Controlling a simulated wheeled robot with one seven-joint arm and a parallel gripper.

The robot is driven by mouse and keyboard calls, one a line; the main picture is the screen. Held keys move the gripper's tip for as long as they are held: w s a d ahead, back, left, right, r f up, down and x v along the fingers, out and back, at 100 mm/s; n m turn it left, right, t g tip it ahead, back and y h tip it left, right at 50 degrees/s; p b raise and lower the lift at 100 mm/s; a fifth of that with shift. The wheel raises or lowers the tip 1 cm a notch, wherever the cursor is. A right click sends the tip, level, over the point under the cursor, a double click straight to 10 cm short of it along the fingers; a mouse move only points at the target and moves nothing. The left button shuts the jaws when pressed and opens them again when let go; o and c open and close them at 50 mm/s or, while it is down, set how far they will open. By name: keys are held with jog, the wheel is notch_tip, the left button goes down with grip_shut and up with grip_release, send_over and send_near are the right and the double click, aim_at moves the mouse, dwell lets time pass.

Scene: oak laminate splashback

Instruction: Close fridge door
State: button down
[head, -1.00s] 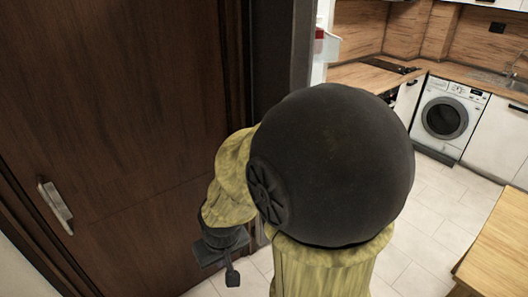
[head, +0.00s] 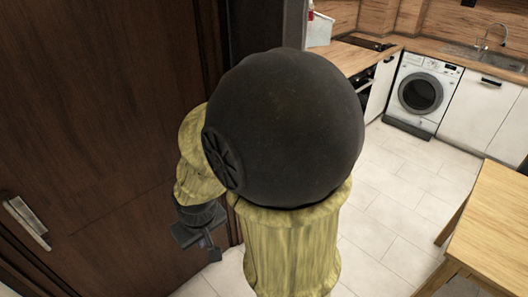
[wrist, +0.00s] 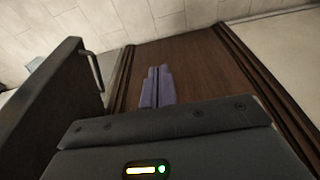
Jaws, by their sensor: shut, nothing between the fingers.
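The fridge door appears to be the dark grey panel (wrist: 62,100) with a bar handle (wrist: 93,70) at the left of the wrist view. In the head view, a dark upright panel (head: 262,25) behind my arm seems to be the same door, with a pale bin (head: 320,29) at its far side. The fridge body is not clearly seen. My gripper (head: 207,247) hangs low in front of the brown wooden door. It also shows in the wrist view (wrist: 155,85), fingers together and empty, to the right of the grey panel and apart from it.
A brown wooden door (head: 100,110) with a silver handle (head: 26,222) fills the left. A wooden table (head: 490,230) stands at the right. A washing machine (head: 421,93) and white cabinets (head: 482,112) line the back. Tiled floor (head: 390,190) between is clear.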

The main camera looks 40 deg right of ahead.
jog(key=w+d+r+n+g+h+p, duration=0.5)
jog(key=w+d+r+n+h+p, duration=0.3)
jog(key=w+d+r+n, duration=0.4)
jog(key=d+r+n, duration=0.1)
jog(key=d+r, duration=0.1)
jog(key=d, duration=0.1)
jog(key=shift+d+g, duration=0.2)
jog(key=shift+g, duration=0.1)
jog(key=d+r+p+x, duration=0.2)
jog(key=p+x, duration=0.3)
jog(key=x, duration=0.7)
jog(key=shift+s+d+f, duration=0.2)
jog(key=shift+s+d, duration=0.05)
jog(key=shift+s, duration=0.15)
